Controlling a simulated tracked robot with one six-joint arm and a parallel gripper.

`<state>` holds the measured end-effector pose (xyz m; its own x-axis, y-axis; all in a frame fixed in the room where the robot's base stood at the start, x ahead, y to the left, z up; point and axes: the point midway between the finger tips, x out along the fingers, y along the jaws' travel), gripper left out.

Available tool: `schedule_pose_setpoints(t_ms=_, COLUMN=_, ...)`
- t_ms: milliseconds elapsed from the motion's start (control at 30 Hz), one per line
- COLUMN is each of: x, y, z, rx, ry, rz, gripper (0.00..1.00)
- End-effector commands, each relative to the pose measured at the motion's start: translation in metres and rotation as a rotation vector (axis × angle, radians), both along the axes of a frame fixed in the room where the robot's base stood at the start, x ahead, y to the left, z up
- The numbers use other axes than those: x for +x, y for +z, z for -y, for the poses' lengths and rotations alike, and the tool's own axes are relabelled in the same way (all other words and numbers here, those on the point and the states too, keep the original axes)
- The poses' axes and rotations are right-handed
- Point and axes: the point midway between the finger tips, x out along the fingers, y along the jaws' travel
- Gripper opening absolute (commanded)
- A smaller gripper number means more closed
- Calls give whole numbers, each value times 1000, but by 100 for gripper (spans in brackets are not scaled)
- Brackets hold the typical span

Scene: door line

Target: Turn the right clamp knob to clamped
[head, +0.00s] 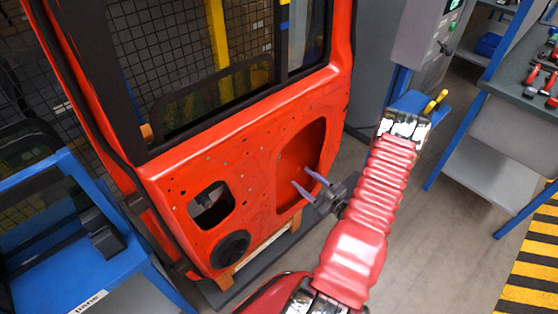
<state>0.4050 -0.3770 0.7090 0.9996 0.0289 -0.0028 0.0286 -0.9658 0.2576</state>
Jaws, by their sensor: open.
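A red door (250,165) with a window stands upright in front of me in the head view. My gripper (309,183) is in front of the large recess at the door's lower right. Its two pale fingers are apart, with nothing seen between them. I cannot pick out the right clamp knob with certainty. A yellow and dark handle (436,102) shows on a blue surface right of the door, behind my arm; I cannot tell what it is. My red ribbed arm hides part of the area right of the door.
A blue frame (55,235) with a dark panel stands at the left. A grey control box (425,35) stands at the upper right. A workbench (520,95) with red tools is at the right edge, above yellow-black floor stripes (530,265). Bare floor lies between door and bench.

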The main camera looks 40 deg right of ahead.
Motion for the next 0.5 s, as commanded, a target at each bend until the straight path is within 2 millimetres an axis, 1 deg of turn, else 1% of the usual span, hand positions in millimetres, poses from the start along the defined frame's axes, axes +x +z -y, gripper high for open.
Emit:
schedule_pose_setpoints(t_ms=333, x=1, y=1, z=0, rx=-2, ry=0, rz=4, gripper=48)
schedule_pose_setpoints(t_ms=500, x=8, y=1, z=0, rx=-2, ry=1, rz=3, gripper=48)
